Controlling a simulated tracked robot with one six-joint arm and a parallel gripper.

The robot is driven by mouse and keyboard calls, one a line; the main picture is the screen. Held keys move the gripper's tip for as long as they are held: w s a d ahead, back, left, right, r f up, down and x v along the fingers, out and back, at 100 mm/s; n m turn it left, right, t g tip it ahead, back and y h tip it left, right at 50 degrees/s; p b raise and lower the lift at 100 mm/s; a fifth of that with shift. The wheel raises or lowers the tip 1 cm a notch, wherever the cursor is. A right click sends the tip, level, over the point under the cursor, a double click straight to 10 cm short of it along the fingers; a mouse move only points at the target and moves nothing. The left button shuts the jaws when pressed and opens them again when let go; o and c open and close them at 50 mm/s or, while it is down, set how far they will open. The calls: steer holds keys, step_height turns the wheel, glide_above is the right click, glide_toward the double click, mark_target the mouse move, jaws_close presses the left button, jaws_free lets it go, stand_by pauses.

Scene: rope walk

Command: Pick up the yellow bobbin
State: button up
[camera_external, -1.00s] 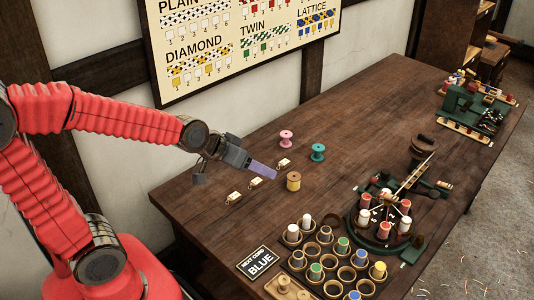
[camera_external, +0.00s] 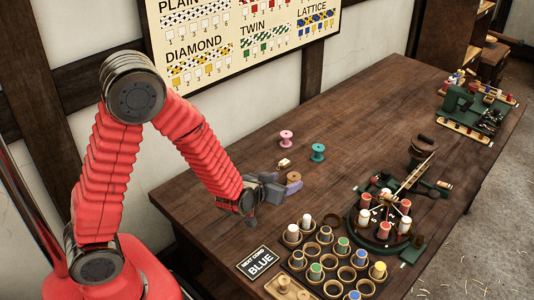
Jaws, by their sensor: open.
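A yellow-orange wooden spool (camera_external: 294,176) stands on the table; only its top shows, with my gripper in front of the rest. My gripper (camera_external: 289,188) is open and low beside the spool, its fingers overlapping it in this view. I cannot tell whether they touch it or stand around it.
A pink spool (camera_external: 286,138) and a teal spool (camera_external: 317,152) stand behind my gripper. A small tagged piece (camera_external: 284,163) lies nearby.

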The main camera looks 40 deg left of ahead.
mark_target(291, 180)
steer(key=shift+a+f+t+y, duration=0.15)
steer(key=shift+a+f+y, duration=0.1)
steer(key=shift+f, duration=0.35)
steer(key=shift+a+f+t+y, duration=0.15)
steer(key=shift+a+f+y, duration=0.1)
steer(key=shift+f, duration=0.35)
steer(key=x, duration=0.8)
steer(key=shift+w+a+f, duration=0.1)
steer(key=shift+w, duration=0.25)
steer(key=shift+x, duration=2.55)
steer(key=shift+f, duration=0.1)
steer(key=shift+s, duration=0.1)
steer(key=shift+c, duration=0.6)
